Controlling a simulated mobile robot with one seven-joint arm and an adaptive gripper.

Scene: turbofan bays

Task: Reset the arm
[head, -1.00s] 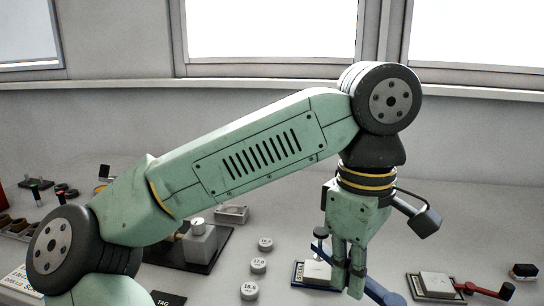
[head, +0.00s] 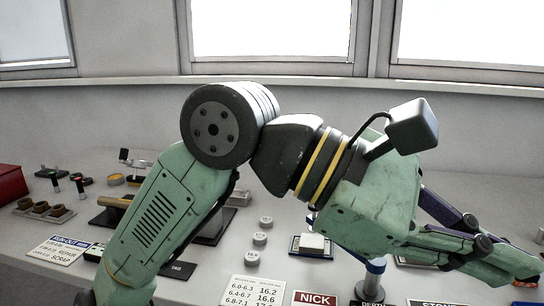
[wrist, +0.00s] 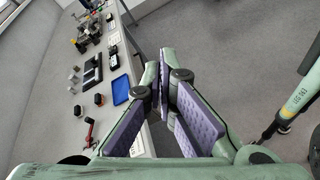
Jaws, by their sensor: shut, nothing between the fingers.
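My arm is folded in the head view, its elbow raised at centre left and its wrist reaching to the right. My gripper (head: 505,255) points right and slightly down, in front of the bench's right side. In the wrist view my gripper (wrist: 164,85) shows its purple-padded fingers close together with nothing between them. The bench lies to the left of the fingers there, with grey floor beyond. The arm hides part of the bench's right side in the head view.
Round weights (head: 260,239) stand in a row mid-bench. A blue-edged tray with a pale block (head: 312,241) is near my gripper's body. A blue tray (wrist: 121,90) lies near the bench edge.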

